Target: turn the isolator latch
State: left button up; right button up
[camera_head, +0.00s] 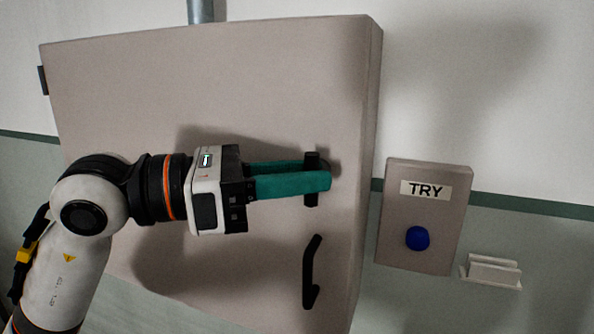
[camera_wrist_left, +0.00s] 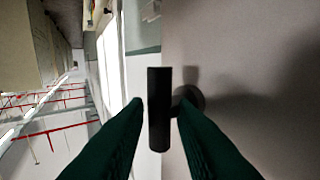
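The isolator latch (camera_head: 311,196) is a black bar standing upright on the front of a grey cabinet (camera_head: 240,80), near its right edge. My left gripper (camera_head: 322,174) reaches in from the left with two teal fingers at the latch; the nearer finger hides its middle. In the left wrist view the latch bar (camera_wrist_left: 158,125) and its round base (camera_wrist_left: 190,98) show between the fingertips. The fingers are apart, one on each side of the bar, with a narrow gap at the left finger. Contact at the right finger is unclear. My right gripper is out of view.
A black door handle (camera_head: 309,275) sits below the latch. To the right are a grey box with a TRY label and a blue button (camera_head: 417,238), and a small white holder (camera_head: 493,271) on the wall. A pipe (camera_head: 201,11) meets the cabinet top.

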pick_arm(q)
jog(key=shift+c, duration=0.5)
grip_shut()
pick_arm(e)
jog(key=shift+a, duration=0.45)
